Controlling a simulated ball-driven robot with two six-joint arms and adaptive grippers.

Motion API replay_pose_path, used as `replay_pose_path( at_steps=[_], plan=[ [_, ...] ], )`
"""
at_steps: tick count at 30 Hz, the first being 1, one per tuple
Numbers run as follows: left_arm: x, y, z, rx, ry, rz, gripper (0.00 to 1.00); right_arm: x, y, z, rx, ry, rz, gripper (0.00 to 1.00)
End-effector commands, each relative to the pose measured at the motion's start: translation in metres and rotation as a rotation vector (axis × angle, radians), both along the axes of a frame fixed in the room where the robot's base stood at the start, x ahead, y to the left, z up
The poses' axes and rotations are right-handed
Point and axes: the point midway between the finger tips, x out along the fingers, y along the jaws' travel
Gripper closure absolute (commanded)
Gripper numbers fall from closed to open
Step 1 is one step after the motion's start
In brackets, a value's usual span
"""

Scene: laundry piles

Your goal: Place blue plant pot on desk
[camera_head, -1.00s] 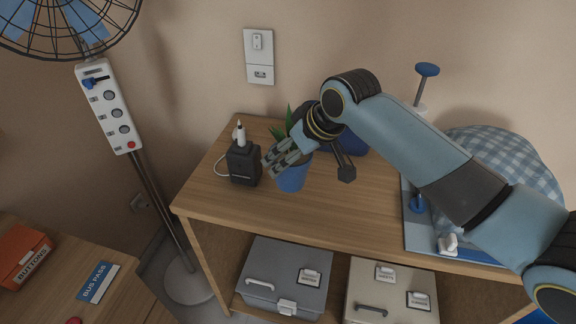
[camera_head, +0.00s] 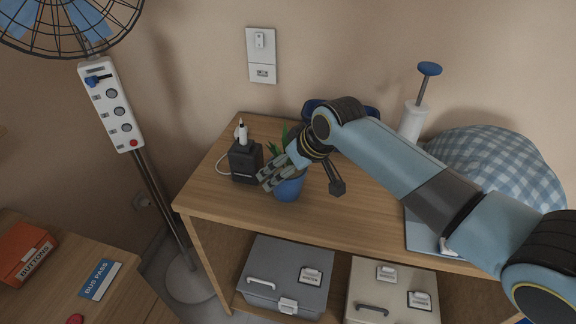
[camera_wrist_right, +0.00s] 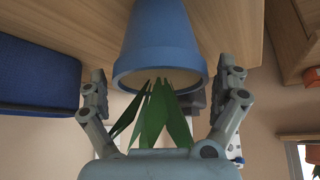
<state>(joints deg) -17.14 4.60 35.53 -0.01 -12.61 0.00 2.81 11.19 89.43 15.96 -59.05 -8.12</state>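The blue plant pot (camera_head: 289,190) with green pointed leaves (camera_head: 276,150) stands upright on the wooden desk (camera_head: 230,207), near its front left part. My right gripper (camera_head: 272,180) is at the pot's rim. In the right wrist view the pot (camera_wrist_right: 165,40) appears upside down, with its base against the wood. There the right gripper's fingers (camera_wrist_right: 165,82) are spread on both sides of the rim, with small gaps showing. The leaves point back between the fingers. The gripper and arm hide part of the plant in the head view. My left gripper is not in view.
A black box with a white-tipped item (camera_head: 245,160) stands just left of the pot. A dark blue object (camera_head: 372,111) is partly hidden behind my arm.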

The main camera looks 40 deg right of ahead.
Motion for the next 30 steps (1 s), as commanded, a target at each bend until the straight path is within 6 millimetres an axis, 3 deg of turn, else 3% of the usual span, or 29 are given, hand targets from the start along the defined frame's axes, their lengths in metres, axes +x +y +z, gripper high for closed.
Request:
replay_pose_path(
  at_steps=[10,24,30],
  plan=[
    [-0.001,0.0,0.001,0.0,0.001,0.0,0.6,-0.003,-0.001,0.007,-0.001,0.0,0.0,0.0],
    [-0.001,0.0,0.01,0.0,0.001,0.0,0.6,-0.055,-0.008,0.086,-0.002,-0.001,0.002,0.0],
    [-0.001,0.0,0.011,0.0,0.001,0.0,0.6,-0.064,-0.009,0.101,-0.001,0.0,0.001,0.0]
  ],
)
